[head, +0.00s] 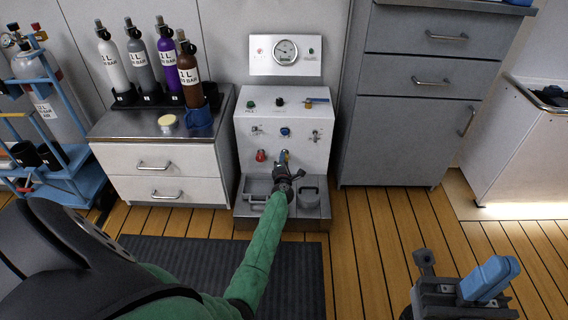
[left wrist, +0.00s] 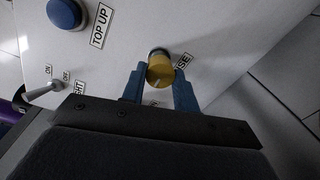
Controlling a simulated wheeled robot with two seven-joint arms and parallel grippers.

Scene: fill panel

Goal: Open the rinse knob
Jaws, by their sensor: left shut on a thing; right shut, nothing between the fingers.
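The rinse knob (left wrist: 160,72) is a small brass-yellow round knob on the white fill panel (head: 300,112), beside a label partly hidden so that only "SE" reads. My left gripper (left wrist: 160,86) has its blue fingers on either side of the knob and is shut on it. In the head view my left gripper (head: 284,160) reaches the lower front of the panel and mostly hides the knob. How far the knob is turned cannot be told. My right gripper (head: 490,278) is shut and empty over the floor at lower right.
A blue "TOP UP" button (left wrist: 64,13) and an on/off toggle switch (left wrist: 44,90) are close to my left gripper. A red knob (head: 261,155) sits left of it. A grey tray (head: 256,187) is below. Cabinets flank the panel. The floor at right is clear.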

